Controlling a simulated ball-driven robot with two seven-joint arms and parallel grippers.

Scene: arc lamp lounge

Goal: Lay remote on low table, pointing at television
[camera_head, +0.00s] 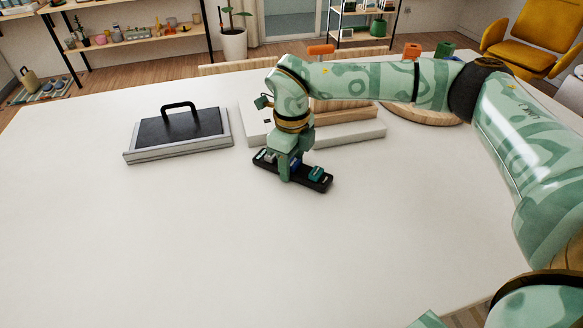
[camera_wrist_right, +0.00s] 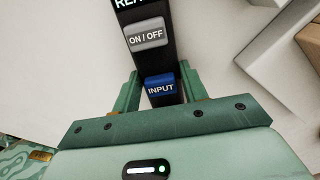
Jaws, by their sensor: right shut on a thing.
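The remote (camera_head: 316,178) is a long black bar with grey, blue and teal buttons, on or just above the white low table (camera_head: 150,230); I cannot tell which. My right gripper (camera_head: 286,172) is shut on the remote around its middle, from above. In the right wrist view the remote (camera_wrist_right: 158,62) runs between the fingers of the right gripper (camera_wrist_right: 160,88), with a grey ON / OFF button and a blue INPUT button showing. My left gripper is not in view. No television is clearly seen.
A black panel with a handle (camera_head: 178,128) in a grey frame lies to the left. White and wooden blocks (camera_head: 350,134) and a round wooden board (camera_head: 425,115) lie behind the gripper. The table's front and left are clear. A yellow chair (camera_head: 530,38) stands beyond.

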